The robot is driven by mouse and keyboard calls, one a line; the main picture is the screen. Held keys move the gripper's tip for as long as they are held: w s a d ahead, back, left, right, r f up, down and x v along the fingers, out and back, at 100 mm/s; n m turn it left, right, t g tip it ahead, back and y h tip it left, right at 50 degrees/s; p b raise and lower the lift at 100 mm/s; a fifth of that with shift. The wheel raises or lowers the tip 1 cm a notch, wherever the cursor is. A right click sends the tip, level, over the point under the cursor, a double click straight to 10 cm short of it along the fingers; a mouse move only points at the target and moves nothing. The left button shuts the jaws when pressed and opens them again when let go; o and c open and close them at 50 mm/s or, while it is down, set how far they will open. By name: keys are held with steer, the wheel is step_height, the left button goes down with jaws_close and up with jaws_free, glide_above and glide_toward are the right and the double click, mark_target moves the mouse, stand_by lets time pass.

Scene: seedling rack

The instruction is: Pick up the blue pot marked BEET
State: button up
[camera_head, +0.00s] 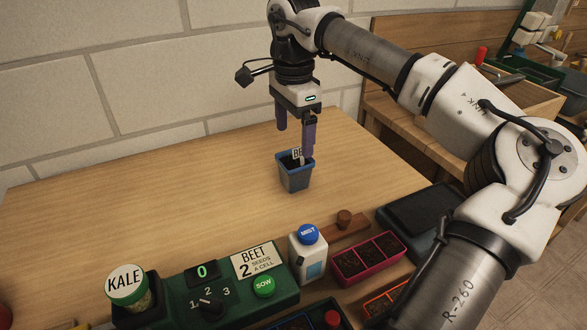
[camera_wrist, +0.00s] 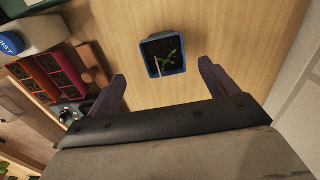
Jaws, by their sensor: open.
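The blue pot (camera_head: 295,177) stands upright on the wooden table. Its white label shows the letters "BE"; the rest is hidden behind a finger. In the wrist view the pot (camera_wrist: 151,67) is seen from above, with dark soil, a small green seedling and a white label. My gripper (camera_head: 296,144) is open, pointing down, with its purple fingers above and close to the pot in the head view. In the wrist view my gripper (camera_wrist: 163,68) has its fingers spread wide, with the pot ahead between their lines. I see no clear contact with the pot.
A green seeder (camera_head: 250,311) with a KALE jar (camera_head: 127,286) and a "BEET 2 seeds a cell" card stands at the front. A white MIST bottle (camera_head: 308,258) and a pink cell tray (camera_head: 370,281) are to its right. The table around the pot is clear; a block wall (camera_head: 120,110) stands behind.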

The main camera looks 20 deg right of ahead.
mark_target(295, 162)
step_height(295, 162, down, 4)
steer(key=shift+f, duration=0.25)
steer(key=shift+w+d+f+p, duration=0.1)
steer(key=shift+w+f+p, duration=0.15)
steer(key=shift+f, duration=1.05)
steer(key=shift+w+d+f+p, duration=0.1)
steer(key=shift+f+p, duration=0.1)
steer(key=shift+f, duration=1.1)
steer(key=c, duration=1.1)
